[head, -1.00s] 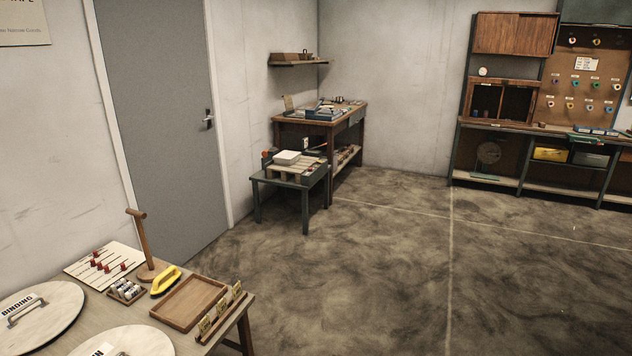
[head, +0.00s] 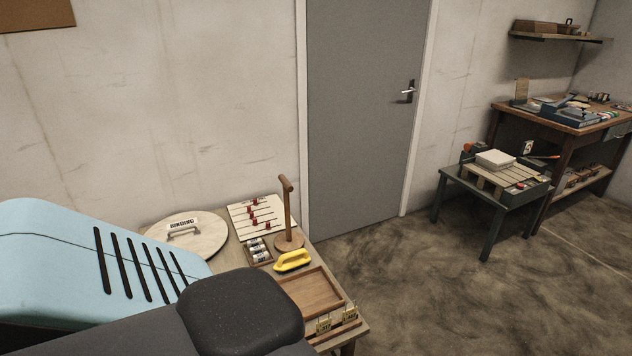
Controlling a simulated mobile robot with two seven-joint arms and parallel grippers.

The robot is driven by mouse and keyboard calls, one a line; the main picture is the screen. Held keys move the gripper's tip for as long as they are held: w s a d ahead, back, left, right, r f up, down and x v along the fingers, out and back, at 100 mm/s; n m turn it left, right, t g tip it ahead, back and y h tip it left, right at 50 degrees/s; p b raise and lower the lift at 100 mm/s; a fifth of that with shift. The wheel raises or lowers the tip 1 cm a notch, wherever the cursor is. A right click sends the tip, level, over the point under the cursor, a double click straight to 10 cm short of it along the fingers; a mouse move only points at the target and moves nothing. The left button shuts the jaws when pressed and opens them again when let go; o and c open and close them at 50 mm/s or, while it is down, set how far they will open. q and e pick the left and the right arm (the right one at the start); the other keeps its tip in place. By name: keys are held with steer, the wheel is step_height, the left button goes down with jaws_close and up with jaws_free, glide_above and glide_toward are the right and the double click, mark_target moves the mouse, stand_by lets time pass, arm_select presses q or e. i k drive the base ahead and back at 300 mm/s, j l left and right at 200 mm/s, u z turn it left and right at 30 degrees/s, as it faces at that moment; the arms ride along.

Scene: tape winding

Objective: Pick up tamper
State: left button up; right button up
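No label names the tamper. The likeliest candidate is an upright wooden tool (head: 287,213) with a short crossbar on top and a round wooden foot, standing on the table at the lower middle. A yellow tool with a loop handle (head: 292,261) lies just in front of its foot, and I cannot rule it out as the tamper. Both are free of any gripper. My light-blue and black arm or body parts fill the lower left. Neither gripper shows.
The table (head: 238,258) also holds a round lid labelled BINDING (head: 187,238), a board with red pegs (head: 256,214), small white rolls (head: 258,252), an empty wooden tray (head: 311,292) and a rack of cards (head: 333,330).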

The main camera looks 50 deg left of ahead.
mark_target(290, 240)
steer(key=i, duration=0.65)
steer(key=i+l+u, duration=0.1)
steer(key=i, duration=0.6)
steer(key=i+u, duration=0.25)
steer(key=u, duration=0.15)
steer(key=i+u, duration=0.25)
steer(key=u, duration=0.15)
steer(key=i+l+u, duration=0.15)
steer(key=u, duration=0.25)
steer(key=i+u, duration=0.25)
steer(key=u, duration=0.15)
steer(key=i+l+u, duration=0.15)
steer(key=u, duration=0.25)
steer(key=i+l+u, duration=0.25)
steer(key=u, duration=0.15)
steer(key=i+l+u, duration=0.35)
